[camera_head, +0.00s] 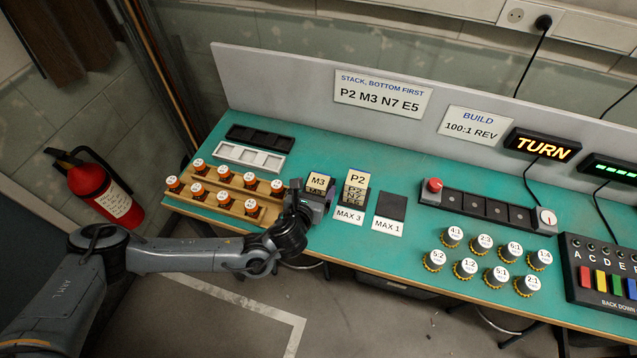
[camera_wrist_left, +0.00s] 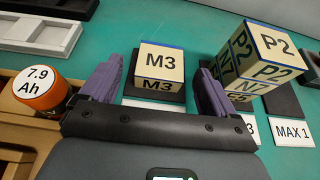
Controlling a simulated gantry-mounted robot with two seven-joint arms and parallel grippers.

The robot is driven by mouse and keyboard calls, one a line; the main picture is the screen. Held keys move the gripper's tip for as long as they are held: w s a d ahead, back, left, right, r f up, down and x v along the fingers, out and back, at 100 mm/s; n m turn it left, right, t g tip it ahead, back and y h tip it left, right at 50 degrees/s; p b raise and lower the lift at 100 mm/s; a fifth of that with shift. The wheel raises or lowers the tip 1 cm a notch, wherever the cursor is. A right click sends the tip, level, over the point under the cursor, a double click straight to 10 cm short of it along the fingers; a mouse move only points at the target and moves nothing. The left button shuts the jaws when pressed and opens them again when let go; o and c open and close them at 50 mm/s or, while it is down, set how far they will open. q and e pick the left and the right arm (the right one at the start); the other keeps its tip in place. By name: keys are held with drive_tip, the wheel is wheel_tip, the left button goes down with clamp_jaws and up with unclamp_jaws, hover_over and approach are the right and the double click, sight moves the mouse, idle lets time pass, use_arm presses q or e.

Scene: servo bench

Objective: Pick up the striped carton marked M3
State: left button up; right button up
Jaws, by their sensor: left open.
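My left gripper (camera_head: 308,196) is open, with purple-padded fingers; in the left wrist view (camera_wrist_left: 158,78) one finger appears on each side of the carton, with gaps between. I cannot tell whether the fingers are low enough to enclose it. To its right, a leaning-looking stack with the P2 carton (camera_head: 356,179) on top and N7 (camera_wrist_left: 252,88) under it stands close to the right finger. My right gripper is not in view.
An orange-sided battery marked 7.9 Ah (camera_wrist_left: 40,88) is left of my left finger, in a wooden rack (camera_head: 232,209) with several others. An empty dark pad (camera_head: 391,205) marked MAX 1 lies right of the stack. Black and white trays (camera_head: 250,156) lie behind.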

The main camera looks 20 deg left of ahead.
sight(319, 183)
use_arm(q)
drive_tip(key=shift+x, duration=1.35)
drive_tip(key=c, duration=1.1)
